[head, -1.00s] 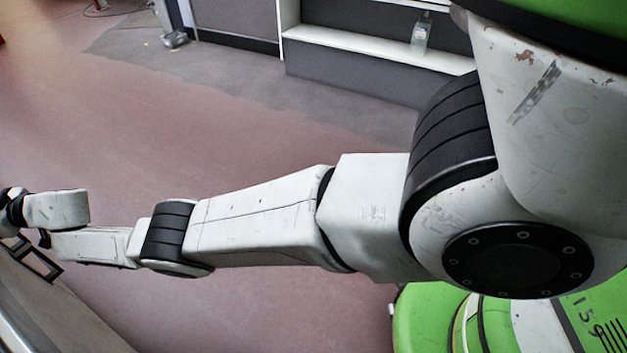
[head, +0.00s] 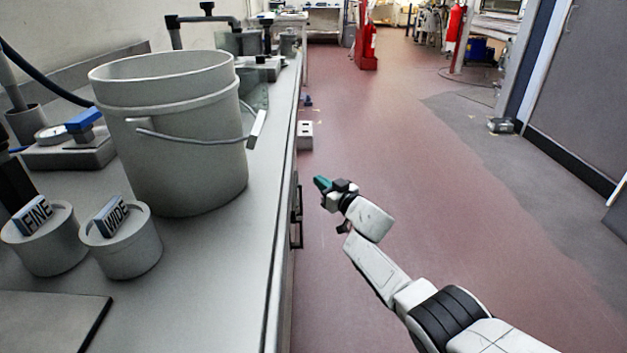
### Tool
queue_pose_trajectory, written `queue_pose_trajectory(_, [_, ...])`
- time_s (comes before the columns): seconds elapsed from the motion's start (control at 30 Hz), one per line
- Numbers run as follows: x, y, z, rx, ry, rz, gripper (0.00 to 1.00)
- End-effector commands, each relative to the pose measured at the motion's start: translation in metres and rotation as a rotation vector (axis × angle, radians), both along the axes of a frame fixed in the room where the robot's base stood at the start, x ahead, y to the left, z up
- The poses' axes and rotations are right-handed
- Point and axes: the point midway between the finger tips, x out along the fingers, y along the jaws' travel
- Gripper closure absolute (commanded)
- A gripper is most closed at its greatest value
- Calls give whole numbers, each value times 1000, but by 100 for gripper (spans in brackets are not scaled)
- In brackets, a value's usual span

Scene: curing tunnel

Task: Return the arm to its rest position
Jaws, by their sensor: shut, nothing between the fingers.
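My arm (head: 375,268) reaches from the lower right toward the middle of the head view, over the red floor to the right of the bench. My gripper (head: 320,183) is at its far end, beside the bench's front edge, with teal-coloured fingertips. It is shut with nothing visible in it. It looks small here, and the exact gap to the bench front is hard to tell.
A grey bench (head: 215,290) fills the left, with a bucket (head: 185,165), a FINE tub (head: 45,245) and a WIDE tub (head: 122,247) on it. A handle (head: 297,218) juts from its front. Open red floor (head: 430,180) lies right of my arm.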

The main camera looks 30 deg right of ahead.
Motion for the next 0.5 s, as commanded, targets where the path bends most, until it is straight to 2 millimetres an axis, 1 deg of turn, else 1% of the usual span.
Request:
queue_pose_trajectory(0.03, [-4, -9, 1, 0, 2, -3, 100])
queue_pose_trajectory(0.1, [-10, -20, 1, -1, 2, -3, 100])
queue_pose_trajectory(0.23, [-19, -37, 1, 0, 2, -3, 100])
queue_pose_trajectory(0.4, [-25, -49, 0, 0, 1, -1, 100])
queue_pose_trajectory(0.5, [-27, -52, 0, 0, 1, 0, 100])
